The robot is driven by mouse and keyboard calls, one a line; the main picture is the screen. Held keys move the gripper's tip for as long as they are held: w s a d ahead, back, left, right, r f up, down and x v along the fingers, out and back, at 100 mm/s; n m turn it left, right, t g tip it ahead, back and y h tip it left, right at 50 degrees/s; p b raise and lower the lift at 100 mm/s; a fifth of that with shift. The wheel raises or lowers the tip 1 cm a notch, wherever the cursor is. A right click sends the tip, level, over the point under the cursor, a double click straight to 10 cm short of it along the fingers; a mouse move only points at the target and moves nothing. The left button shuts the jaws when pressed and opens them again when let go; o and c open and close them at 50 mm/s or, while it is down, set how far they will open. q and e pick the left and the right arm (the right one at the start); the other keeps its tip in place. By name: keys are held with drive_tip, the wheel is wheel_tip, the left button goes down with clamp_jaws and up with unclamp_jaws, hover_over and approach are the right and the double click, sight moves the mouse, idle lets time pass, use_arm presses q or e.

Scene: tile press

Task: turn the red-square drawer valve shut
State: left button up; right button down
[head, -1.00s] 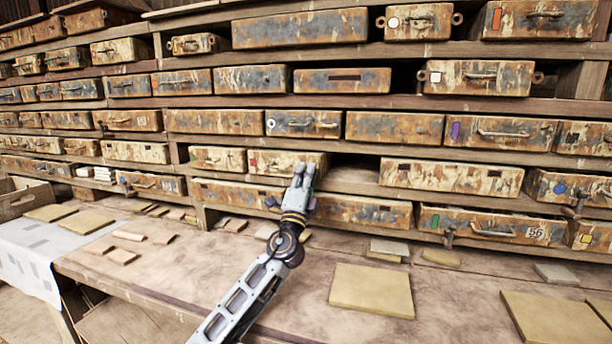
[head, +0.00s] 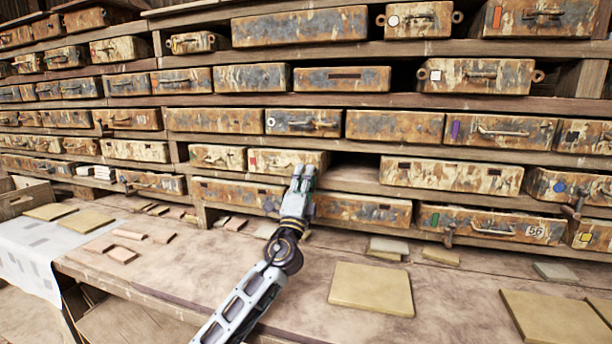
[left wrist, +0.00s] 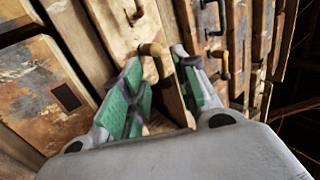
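The red-square drawer (head: 268,160) is a rusty cream box with a small red square near its left end. My left gripper (head: 303,172) is in front of its right part and hides some of its front. In the left wrist view, a brass-coloured bent lever (left wrist: 153,52), apparently the valve, stands between the tips of my left gripper (left wrist: 157,68). The green-padded fingers are apart, with a gap around the lever; I cannot tell whether either finger touches it. The red square does not show in the wrist view. My right gripper is not in view.
An open gap (head: 352,170) lies right of the red-square drawer. Neighbouring drawers (head: 450,176) crowd the rack, some with protruding handles or valves. Below, the wooden bench (head: 200,270) carries loose tiles, including a large square one (head: 371,289).

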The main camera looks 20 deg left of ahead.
use_arm(q)
drive_tip(key=v, duration=1)
idle(0.4)
drive_tip(key=shift+s, duration=0.1)
idle(0.3)
